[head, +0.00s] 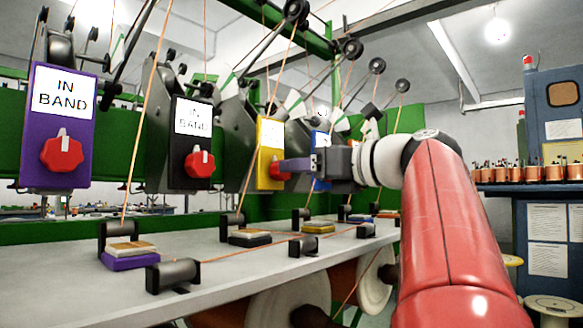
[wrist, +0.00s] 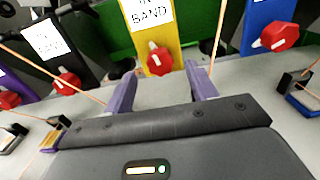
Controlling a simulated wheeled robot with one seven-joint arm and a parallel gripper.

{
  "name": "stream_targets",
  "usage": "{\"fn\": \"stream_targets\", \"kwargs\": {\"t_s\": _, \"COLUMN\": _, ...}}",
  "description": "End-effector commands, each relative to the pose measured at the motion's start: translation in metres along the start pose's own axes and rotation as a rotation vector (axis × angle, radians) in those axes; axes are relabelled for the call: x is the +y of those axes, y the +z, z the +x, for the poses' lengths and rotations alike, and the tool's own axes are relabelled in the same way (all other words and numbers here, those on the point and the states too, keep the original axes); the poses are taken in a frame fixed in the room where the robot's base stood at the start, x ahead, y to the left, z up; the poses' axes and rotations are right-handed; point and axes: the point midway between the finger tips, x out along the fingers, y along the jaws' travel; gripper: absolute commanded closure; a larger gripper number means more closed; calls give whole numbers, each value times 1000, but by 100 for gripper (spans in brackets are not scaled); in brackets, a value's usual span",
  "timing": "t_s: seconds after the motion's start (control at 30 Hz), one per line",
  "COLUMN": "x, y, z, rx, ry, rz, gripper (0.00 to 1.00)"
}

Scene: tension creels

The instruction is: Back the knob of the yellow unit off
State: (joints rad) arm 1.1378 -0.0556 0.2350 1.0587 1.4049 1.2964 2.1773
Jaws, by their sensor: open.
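The yellow unit (head: 268,136) is the third in the row in the head view, with a white label above its red knob (head: 279,169). In the wrist view the yellow unit (wrist: 151,24) stands ahead, its label ending in "BAND". Its red knob (wrist: 159,61) shows whole, with a pale pointer, just beyond and between the fingertips. My gripper (wrist: 157,80) is open and empty, its two purple fingers apart, and does not appear to touch the knob. In the head view my gripper (head: 283,166) is in front of the yellow unit and partly covers its knob.
The purple unit (head: 58,125), black unit (head: 191,143) and blue unit (head: 321,160) stand alongside, each with a red knob. Orange threads run past them, one close to my right fingertip in the wrist view. Below is a grey shelf (head: 220,275) with rollers and coloured pads.

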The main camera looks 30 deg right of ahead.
Motion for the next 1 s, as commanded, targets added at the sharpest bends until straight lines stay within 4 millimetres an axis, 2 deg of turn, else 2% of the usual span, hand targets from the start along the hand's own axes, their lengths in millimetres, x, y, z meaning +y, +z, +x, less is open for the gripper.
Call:
{"fn": "stream_targets", "kwargs": {"t_s": 0.1, "x": 0, "y": 1, "z": 18, "rx": 0, "ry": 2, "rz": -1, "gripper": 43}}
{"fn": "stream_targets", "kwargs": {"t_s": 0.23, "x": 0, "y": 1, "z": 30, "rx": 0, "ry": 0, "rz": -2, "gripper": 43}}
{"fn": "stream_targets", "kwargs": {"t_s": 0.57, "x": 0, "y": 1, "z": 35, "rx": -1, "ry": 0, "rz": -3, "gripper": 43}}
{"fn": "stream_targets", "kwargs": {"t_s": 0.9, "x": 0, "y": 0, "z": 35, "rx": -1, "ry": 0, "rz": -3, "gripper": 86}}
{"fn": "stream_targets", "kwargs": {"t_s": 1.0, "x": 0, "y": 0, "z": 35, "rx": -1, "ry": 0, "rz": -4, "gripper": 88}}
